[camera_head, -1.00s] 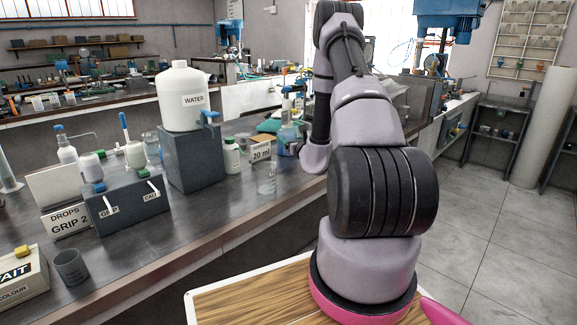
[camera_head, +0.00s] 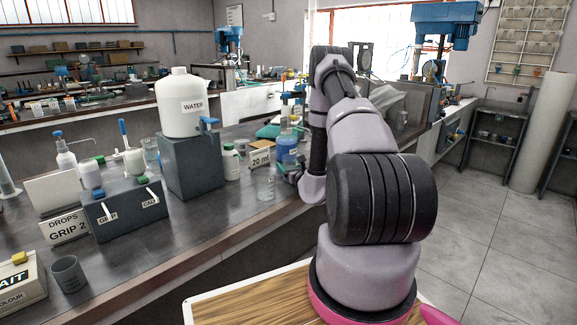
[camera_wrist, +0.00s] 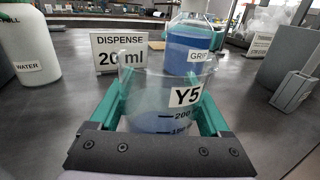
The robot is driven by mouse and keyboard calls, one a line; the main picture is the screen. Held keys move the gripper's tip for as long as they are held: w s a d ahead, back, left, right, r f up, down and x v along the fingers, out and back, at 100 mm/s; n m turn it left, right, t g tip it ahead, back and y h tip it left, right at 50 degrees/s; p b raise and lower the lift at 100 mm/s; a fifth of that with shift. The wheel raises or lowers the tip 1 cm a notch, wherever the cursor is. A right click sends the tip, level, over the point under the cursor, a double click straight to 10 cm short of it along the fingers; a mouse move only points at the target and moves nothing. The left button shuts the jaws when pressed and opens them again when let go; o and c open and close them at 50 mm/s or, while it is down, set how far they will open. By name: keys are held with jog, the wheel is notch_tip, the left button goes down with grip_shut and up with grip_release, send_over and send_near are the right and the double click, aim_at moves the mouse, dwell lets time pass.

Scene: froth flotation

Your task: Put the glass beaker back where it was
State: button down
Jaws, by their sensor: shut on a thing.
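The clear glass beaker (camera_wrist: 150,95), labelled Y5 with volume marks, stands between the teal fingers of my gripper (camera_wrist: 160,112) in the wrist view. My gripper is shut on it. Blue shows low in the beaker; I cannot tell whether this is liquid inside or the bottle seen through it. In the head view the beaker (camera_head: 265,188) appears upright at the bench's front side, before the 20 ml sign (camera_head: 261,159). My gripper (camera_head: 287,170) is partly hidden there. I cannot tell whether the beaker's base touches the bench.
A blue-filled bottle (camera_wrist: 190,50) stands right behind the beaker, with the sign (camera_wrist: 118,52) to its left. A white water bottle (camera_wrist: 25,45) stands further left, and a grey block (camera_wrist: 291,88) at right. Bench top (camera_head: 205,222) near the front edge is clear.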

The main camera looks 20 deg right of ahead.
grip_release()
jog(key=s, duration=1.2)
jog(key=shift+a+r, duration=0.1)
jog(key=shift+a, duration=0.15)
jog(key=shift+s, duration=0.1)
